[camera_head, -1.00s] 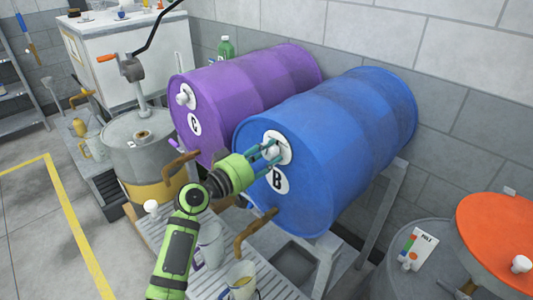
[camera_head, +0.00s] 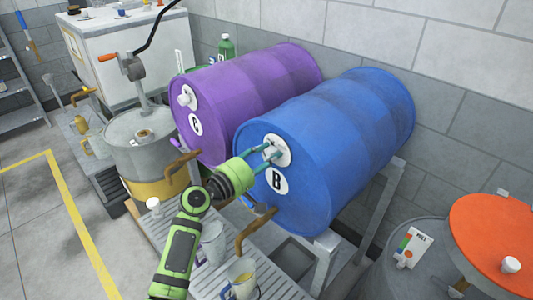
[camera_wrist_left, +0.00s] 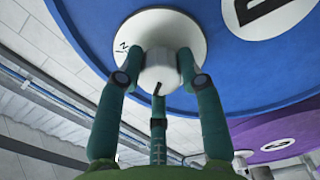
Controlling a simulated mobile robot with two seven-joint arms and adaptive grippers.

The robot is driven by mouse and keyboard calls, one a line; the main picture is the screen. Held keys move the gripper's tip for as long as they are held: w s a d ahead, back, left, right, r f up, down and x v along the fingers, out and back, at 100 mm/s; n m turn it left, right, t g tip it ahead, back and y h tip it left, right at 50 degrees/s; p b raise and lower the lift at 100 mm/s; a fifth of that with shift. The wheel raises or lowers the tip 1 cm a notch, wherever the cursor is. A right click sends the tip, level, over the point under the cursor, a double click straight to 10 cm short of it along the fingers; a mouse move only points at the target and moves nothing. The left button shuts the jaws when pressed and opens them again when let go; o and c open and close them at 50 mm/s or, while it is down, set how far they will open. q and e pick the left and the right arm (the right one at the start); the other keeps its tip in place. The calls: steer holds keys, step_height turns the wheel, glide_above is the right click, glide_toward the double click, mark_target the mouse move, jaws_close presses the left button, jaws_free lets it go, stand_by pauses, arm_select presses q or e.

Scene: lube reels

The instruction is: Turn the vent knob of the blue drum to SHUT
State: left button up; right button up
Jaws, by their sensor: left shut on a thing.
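The blue drum (camera_head: 335,140) lies on its side on a stand, marked with a B label (camera_head: 277,180). Its white vent knob (camera_wrist_left: 158,70) sits on a round white plate (camera_wrist_left: 185,22) on the drum's end; part of a dark marking shows on the plate. My left gripper (camera_head: 269,153) is at the drum's end with its teal fingers around the knob. In the left wrist view, two fingers press the knob's sides and a third finger is below it. The fingers hide part of the knob, and I cannot read its setting. My right gripper is not in view.
A purple drum (camera_head: 245,95) marked C lies beside the blue one. Mugs (camera_head: 241,278) and a brown tap handle (camera_head: 252,230) are below the drum's end. A grey drum (camera_head: 150,150) stands left; an orange-topped drum (camera_head: 495,235) stands right. Floor at far left is clear.

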arm_select(q)
steer(key=shift+n, duration=0.6)
steer(key=o, duration=1.1)
steer(key=shift+o, duration=0.2)
steer(key=v, duration=1.2)
